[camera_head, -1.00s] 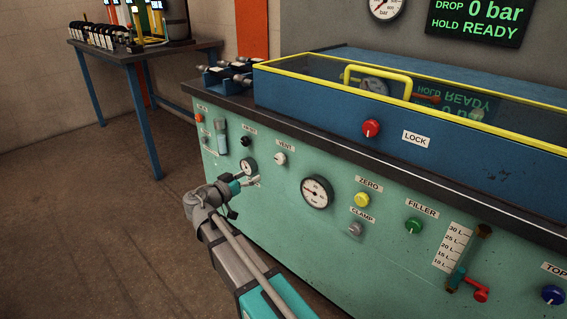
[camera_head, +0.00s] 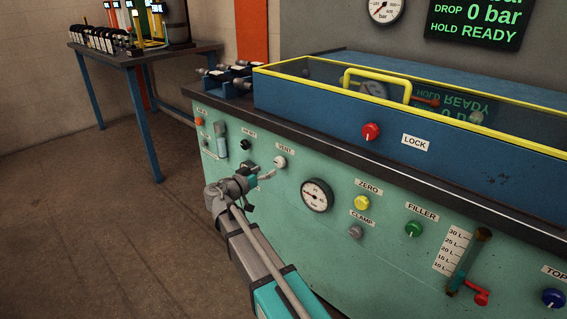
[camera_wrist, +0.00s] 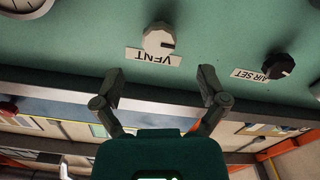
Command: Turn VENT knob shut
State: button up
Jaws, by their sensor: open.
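The VENT knob (camera_head: 280,162) is a small white knob on the green panel, just below its VENT label (camera_head: 285,149). In the wrist view the knob (camera_wrist: 158,42) shows above the inverted label, with a dark mark on its face. My gripper (camera_head: 268,173) is close to the panel, a little below and left of the knob. In the wrist view my gripper (camera_wrist: 160,78) has its two dark fingers spread wide, with nothing between them. The fingertips appear short of the knob, roughly on either side of its label.
The black AIR SET knob (camera_wrist: 278,66) is beside VENT. A pressure gauge (camera_head: 316,195), yellow ZERO knob (camera_head: 362,203) and grey CLAMP knob (camera_head: 356,231) are to the right. The dark worktop edge (camera_head: 350,147) runs above, under the blue box (camera_head: 330,108).

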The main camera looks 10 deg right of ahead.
aim_at(278, 163)
jog(key=shift+x, duration=3.55)
jog(key=c, duration=1.1)
jog(key=shift+d, duration=0.3)
jog(key=shift+c, duration=0.3)
jog(key=shift+a, duration=0.2)
